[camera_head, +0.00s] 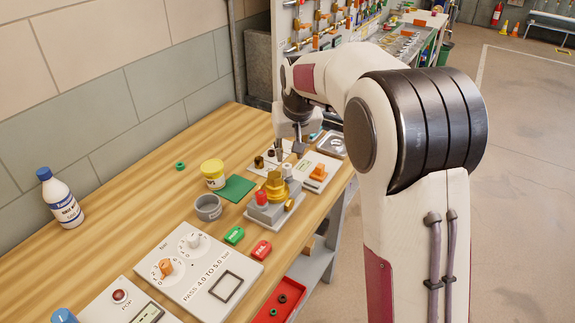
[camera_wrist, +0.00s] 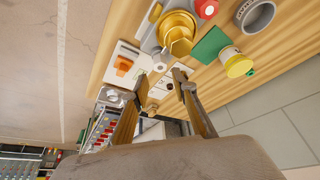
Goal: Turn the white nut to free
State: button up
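My gripper (camera_head: 290,147) reaches down over the far part of the wooden bench. Its two fingers stand apart in the wrist view (camera_wrist: 160,80), with nothing clearly held between them. A small white plate (camera_head: 286,158) with dark marks lies under the fingers; it also shows between them in the wrist view (camera_wrist: 169,87). A brass-coloured fitting (camera_wrist: 150,108) shows between the fingers. I cannot make out a white nut for certain; the fingers partly hide this spot in the head view. Whether the fingers touch anything cannot be told.
A large brass valve (camera_head: 276,188) on a grey block stands close by. An orange handle (camera_head: 318,172) on a white plate is to the right. A yellow-lidded jar (camera_head: 213,173), green pad (camera_head: 235,188) and grey ring (camera_head: 208,208) lie left. The bench's left rear is mostly clear.

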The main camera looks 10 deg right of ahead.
aim_at(287, 166)
jog(key=shift+x, duration=3.7)
grip_shut()
